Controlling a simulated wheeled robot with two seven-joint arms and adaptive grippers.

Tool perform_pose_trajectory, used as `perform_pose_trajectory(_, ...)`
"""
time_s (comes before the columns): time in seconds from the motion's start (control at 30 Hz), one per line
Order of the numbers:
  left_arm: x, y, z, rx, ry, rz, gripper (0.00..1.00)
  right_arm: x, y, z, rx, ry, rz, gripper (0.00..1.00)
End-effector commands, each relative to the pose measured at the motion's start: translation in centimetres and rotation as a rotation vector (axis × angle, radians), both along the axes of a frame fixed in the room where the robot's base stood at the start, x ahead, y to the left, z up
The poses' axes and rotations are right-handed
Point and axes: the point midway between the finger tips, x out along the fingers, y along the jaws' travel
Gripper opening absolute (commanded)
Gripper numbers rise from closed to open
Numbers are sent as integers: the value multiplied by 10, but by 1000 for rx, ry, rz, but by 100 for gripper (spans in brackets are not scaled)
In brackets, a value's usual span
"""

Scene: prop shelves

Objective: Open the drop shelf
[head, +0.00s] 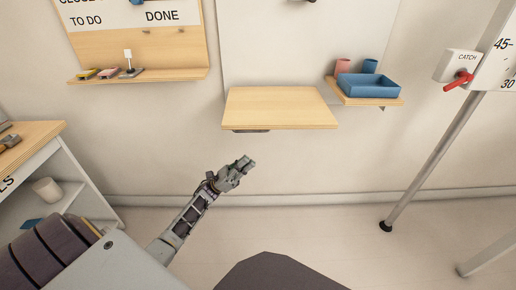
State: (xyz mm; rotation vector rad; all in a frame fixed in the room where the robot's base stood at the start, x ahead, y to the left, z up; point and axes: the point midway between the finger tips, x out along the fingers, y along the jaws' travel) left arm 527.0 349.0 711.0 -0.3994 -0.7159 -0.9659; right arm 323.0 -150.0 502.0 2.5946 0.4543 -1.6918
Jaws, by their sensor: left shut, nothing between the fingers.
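The drop shelf is a pale wooden leaf (280,108) in front of a white wall panel (275,45). Its face shows as a shape wider at the near edge, and it seems to stand out level from the wall. A small dark part (250,130) shows under its near left edge. My left gripper (247,163) is shut and empty, below and in front of the leaf, apart from it in the picture. My right gripper is not in view.
A small wooden ledge (372,101) with a blue tray (368,90) and two cups is right of the leaf. A board with a ledge (140,75) is at left. A post (435,160) with a red-handled catch (458,80) stands at right. Floor below is clear.

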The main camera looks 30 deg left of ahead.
Motion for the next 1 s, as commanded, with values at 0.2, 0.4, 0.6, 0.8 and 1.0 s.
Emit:
perform_pose_trajectory(0.2, 5, -8, 9, 0, 0, -1, 0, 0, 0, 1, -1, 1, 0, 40)
perform_pose_trajectory(0.4, 13, -22, 26, 0, -2, -1, 0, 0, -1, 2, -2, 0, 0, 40)
perform_pose_trajectory(0.6, 23, -38, 44, 0, 0, -1, 0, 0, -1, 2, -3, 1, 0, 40)
perform_pose_trajectory(0.8, 33, -54, 63, 0, -1, -2, 0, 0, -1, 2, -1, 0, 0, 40)
perform_pose_trajectory(1.0, 36, -60, 84, 2, -1, -1, 0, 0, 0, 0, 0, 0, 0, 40)
